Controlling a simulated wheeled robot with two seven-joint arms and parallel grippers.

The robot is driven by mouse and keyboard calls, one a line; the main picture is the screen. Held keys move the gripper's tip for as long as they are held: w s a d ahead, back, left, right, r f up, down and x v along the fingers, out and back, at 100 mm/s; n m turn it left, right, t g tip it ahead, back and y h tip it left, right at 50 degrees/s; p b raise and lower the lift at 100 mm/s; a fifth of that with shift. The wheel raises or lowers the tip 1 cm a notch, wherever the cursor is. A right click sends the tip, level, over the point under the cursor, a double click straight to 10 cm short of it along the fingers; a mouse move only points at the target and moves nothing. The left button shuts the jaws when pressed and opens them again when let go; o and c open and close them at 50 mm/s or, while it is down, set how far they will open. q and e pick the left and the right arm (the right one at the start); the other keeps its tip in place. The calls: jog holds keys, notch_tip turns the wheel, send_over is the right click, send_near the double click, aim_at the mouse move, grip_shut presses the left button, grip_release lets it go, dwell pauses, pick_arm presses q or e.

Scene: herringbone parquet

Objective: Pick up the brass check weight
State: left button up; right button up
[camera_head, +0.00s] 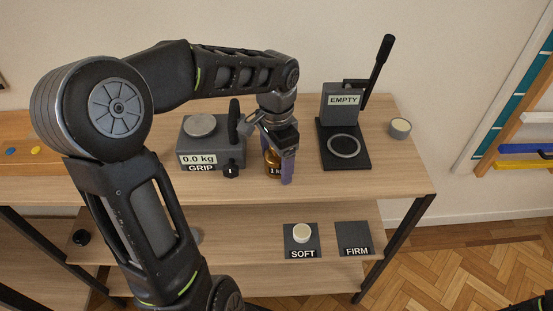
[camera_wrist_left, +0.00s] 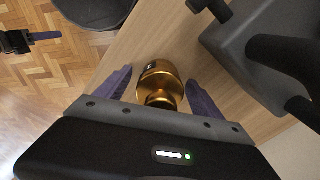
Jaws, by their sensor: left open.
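The brass check weight (camera_head: 271,168), marked with a "1", stands on the upper shelf between the grip device and the lever press. My left gripper (camera_head: 281,165) is over it, pointing down, and partly hides it. In the left wrist view the weight (camera_wrist_left: 160,82) is golden with a rounded knob and lies between the two purple fingers of my left gripper (camera_wrist_left: 160,76). The fingers are apart, with a gap on each side of the weight. A dark gripper with a purple finger, my right one (camera_wrist_left: 32,38), shows at the left wrist view's left edge; its opening is unclear.
The "0.0 kg" grip device (camera_head: 211,150) stands close left of the weight. The press labelled "EMPTY" (camera_head: 342,130) stands to the right, with a small round tin (camera_head: 400,128) beyond. Below are the SOFT pad (camera_head: 302,241), holding a pale cylinder, and the FIRM pad (camera_head: 353,238).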

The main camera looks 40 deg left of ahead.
dwell(0.3)
pick_arm(q)
grip_shut()
dwell(0.7)
jog(key=shift+w+r, duration=0.1)
